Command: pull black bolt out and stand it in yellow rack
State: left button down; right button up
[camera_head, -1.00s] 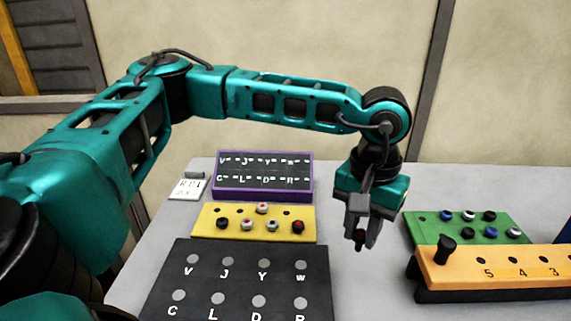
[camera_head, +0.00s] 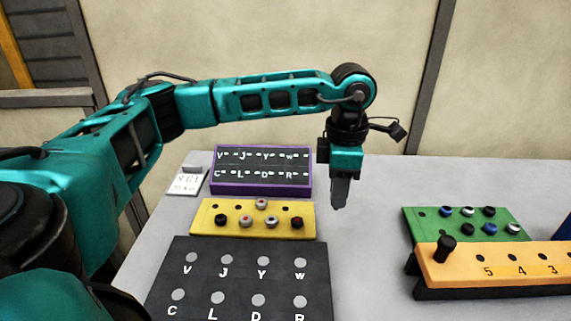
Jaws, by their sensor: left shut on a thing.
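My left gripper (camera_head: 338,205) points down above the grey table, to the right of the yellow rack, with its fingers seen edge-on. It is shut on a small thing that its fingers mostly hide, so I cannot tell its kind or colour. The yellow rack (camera_head: 205,230) holds several bolts, including a black one (camera_head: 221,220) at its front left and a black one with red (camera_head: 297,222) at its front right. Empty holes show in its back row. A large black bolt (camera_head: 444,248) stands at the left end of the orange block (camera_head: 465,267). My right gripper is not in view.
A purple-framed lettered board (camera_head: 262,190) lies behind the yellow rack, and a dark lettered plate (camera_head: 240,285) in front. A green rack (camera_head: 420,228) with several bolts stands behind the orange block. Bare table lies between the yellow rack and orange block.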

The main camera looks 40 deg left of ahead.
pick_arm(q)
jog(key=a+f+n+p, duration=0.1)
jog(key=a+n, duration=0.6)
jog(key=n, duration=0.7)
jog(key=a+f+n, duration=0.1)
jog(key=a+n, duration=0.5)
jog(key=n, duration=0.8)
notch_tip(320, 180, down, 6)
jog(key=b, duration=0.5)
jog(key=shift+a+r, duration=0.1)
jog(key=shift+r, duration=0.05)
jog(key=shift+f+b, duration=0.5)
jog(key=shift+f, duration=0.7)
jog(key=c, duration=0.8)
grip_release()
